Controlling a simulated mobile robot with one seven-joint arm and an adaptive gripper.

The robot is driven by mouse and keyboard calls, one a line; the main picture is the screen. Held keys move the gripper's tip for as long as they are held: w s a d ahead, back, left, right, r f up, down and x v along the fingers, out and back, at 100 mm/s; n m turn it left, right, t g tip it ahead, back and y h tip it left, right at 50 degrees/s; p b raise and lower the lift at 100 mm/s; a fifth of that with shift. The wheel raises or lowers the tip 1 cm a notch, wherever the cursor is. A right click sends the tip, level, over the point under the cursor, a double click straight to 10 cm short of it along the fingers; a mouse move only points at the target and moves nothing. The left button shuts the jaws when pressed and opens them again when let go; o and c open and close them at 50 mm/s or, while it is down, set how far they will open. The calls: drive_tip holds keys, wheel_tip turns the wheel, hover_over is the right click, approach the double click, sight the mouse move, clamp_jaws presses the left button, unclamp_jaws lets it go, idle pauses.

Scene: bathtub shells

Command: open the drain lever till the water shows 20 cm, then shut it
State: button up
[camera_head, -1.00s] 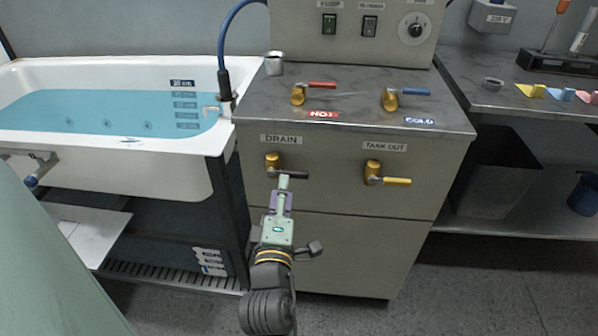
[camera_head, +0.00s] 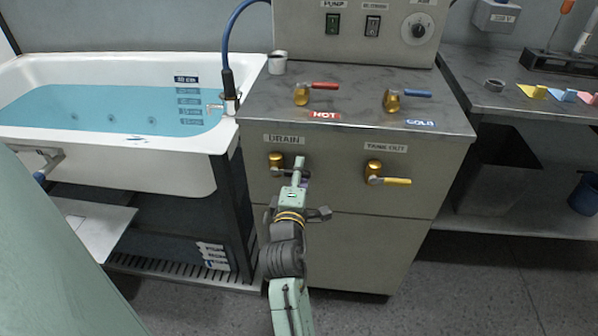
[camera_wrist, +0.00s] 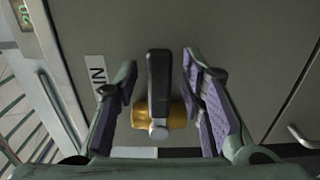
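The drain lever is a brass valve (camera_head: 276,160) under the DRAIN label, with a black handle pointing right, partly hidden by my gripper (camera_head: 298,172) in the head view. In the wrist view the black handle (camera_wrist: 159,76) lies between my two purple-padded fingers. My gripper (camera_wrist: 161,88) is open, with a visible gap on each side of the handle. The white bathtub (camera_head: 110,165) holds blue water (camera_head: 95,108). A depth scale (camera_head: 188,98) is on its inner wall. The water surface lies just below the top dark label; the smaller marks are too small to read surely.
The tank-out lever (camera_head: 385,175) with a yellow handle is to the right on the same panel. Hot (camera_head: 310,93) and cold (camera_head: 400,98) levers and a metal cup (camera_head: 277,64) are on the counter above. The floor in front of the cabinet is clear.

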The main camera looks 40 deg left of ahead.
drive_tip(key=shift+c, duration=0.2)
clamp_jaws()
idle(0.3)
idle(0.4)
